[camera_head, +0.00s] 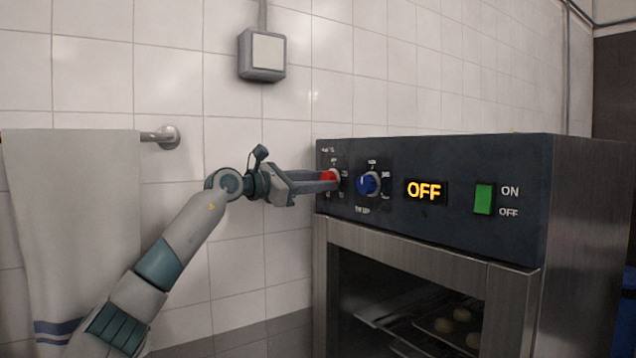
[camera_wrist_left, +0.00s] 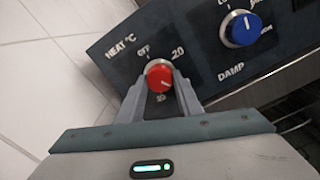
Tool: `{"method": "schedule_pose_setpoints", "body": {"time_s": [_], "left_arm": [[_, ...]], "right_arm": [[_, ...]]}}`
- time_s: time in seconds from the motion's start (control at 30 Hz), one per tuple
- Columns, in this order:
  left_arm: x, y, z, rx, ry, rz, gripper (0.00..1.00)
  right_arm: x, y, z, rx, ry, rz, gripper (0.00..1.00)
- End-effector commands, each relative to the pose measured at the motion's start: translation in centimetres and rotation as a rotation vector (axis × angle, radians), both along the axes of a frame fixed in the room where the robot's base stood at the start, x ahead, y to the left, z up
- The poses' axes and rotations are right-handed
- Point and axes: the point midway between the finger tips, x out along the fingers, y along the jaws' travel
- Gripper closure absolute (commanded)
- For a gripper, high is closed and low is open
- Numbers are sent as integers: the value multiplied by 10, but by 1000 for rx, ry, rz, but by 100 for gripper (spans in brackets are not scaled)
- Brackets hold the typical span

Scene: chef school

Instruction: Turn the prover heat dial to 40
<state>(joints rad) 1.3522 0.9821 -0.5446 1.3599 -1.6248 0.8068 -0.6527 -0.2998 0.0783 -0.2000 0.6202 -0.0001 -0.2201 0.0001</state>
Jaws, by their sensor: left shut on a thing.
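The red heat dial (camera_head: 329,177) sits at the left end of the prover's dark control panel (camera_head: 470,160). In the left wrist view the red dial (camera_wrist_left: 159,74) is under the label "HEAT °C", with "OFF" and "20" printed around it. Other marks are partly hidden by the fingers, and I cannot read the pointer surely. My left gripper (camera_head: 324,182) reaches in from the left and is shut on the red dial. Its two fingers flank the dial in the left wrist view. My right gripper is in neither view.
A blue damp dial (camera_head: 367,183) is just right of the red one. Further right are a display (camera_head: 426,191) reading OFF and a green switch (camera_head: 484,199). A towel (camera_head: 75,220) hangs on a wall rail (camera_head: 160,137). Trays with dough show behind the prover's glass.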

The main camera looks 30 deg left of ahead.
Motion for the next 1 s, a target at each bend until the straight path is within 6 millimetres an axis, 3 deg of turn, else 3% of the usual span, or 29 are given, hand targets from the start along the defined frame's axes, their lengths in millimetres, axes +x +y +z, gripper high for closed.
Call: {"method": "schedule_pose_setpoints", "body": {"time_s": [0.03,1.0], "left_arm": [[-1,2,7,34,-30,4,90],[-1,1,7,859,-369,7,90]], "right_arm": [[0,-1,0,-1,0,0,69],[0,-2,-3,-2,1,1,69]]}}
